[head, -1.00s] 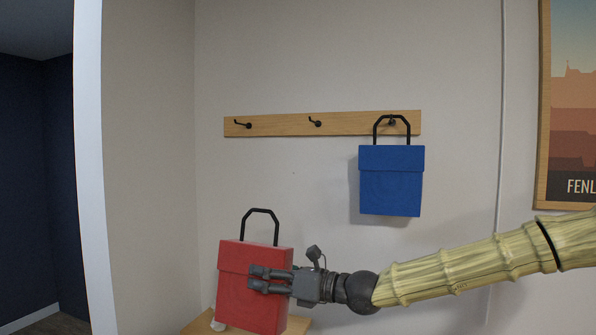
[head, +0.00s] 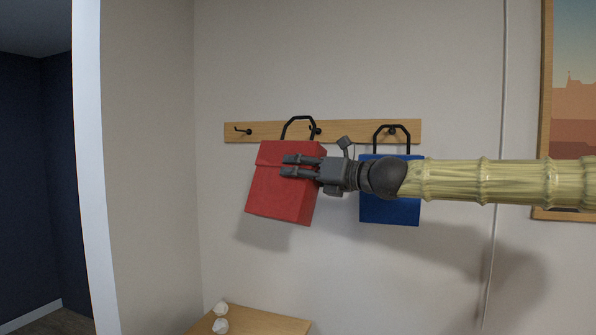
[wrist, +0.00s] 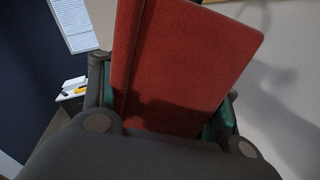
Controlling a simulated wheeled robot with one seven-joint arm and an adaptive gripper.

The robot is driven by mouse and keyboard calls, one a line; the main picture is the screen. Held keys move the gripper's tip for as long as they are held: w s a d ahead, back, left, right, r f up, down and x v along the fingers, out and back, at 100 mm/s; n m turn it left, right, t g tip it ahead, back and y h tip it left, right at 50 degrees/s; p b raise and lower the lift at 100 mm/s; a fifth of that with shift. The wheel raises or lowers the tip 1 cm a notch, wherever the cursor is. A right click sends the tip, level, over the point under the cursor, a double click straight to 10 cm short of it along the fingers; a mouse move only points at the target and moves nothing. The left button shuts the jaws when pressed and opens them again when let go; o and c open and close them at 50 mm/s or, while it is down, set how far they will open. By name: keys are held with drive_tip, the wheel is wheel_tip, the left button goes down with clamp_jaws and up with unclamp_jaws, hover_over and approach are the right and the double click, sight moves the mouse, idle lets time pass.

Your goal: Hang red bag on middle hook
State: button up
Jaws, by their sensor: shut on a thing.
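The red bag (head: 287,190) is held in the air in front of the wall, slightly tilted, with its black handle (head: 298,120) up at the rack. My gripper (head: 292,165) is shut on the red bag's body from the right; in the wrist view the red bag (wrist: 185,60) sits between the fingers. The middle hook (head: 316,130) shows just at the right side of the handle. Whether the handle is around the hook or only in front of it, I cannot tell. The wooden rack (head: 355,128) carries the hooks.
The blue bag (head: 388,209) hangs on the right hook (head: 392,131), partly behind my arm. The left hook (head: 242,130) is empty. A wooden table (head: 262,322) with small white objects (head: 221,317) stands below. A framed poster (head: 570,110) is at the right.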

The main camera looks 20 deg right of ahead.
drive_tip(key=shift+w+d+f+p, duration=0.1)
drive_tip(key=shift+w+d+p, duration=0.8)
drive_tip(key=shift+w+p, duration=0.4)
drive_tip(key=shift+w+d+f+p, duration=0.15)
drive_tip(key=shift+w+d+p, duration=0.75)
drive_tip(key=shift+w+p, duration=0.4)
drive_tip(key=shift+w+d+f+p, duration=0.1)
drive_tip(key=shift+w+d+p, duration=0.9)
drive_tip(key=shift+w, duration=0.5)
drive_tip(key=shift+w+d+f+p, duration=0.3)
drive_tip(key=shift+w+d+f, duration=0.05)
drive_tip(key=shift+w+f, duration=0.2)
drive_tip(key=o, duration=1.3)
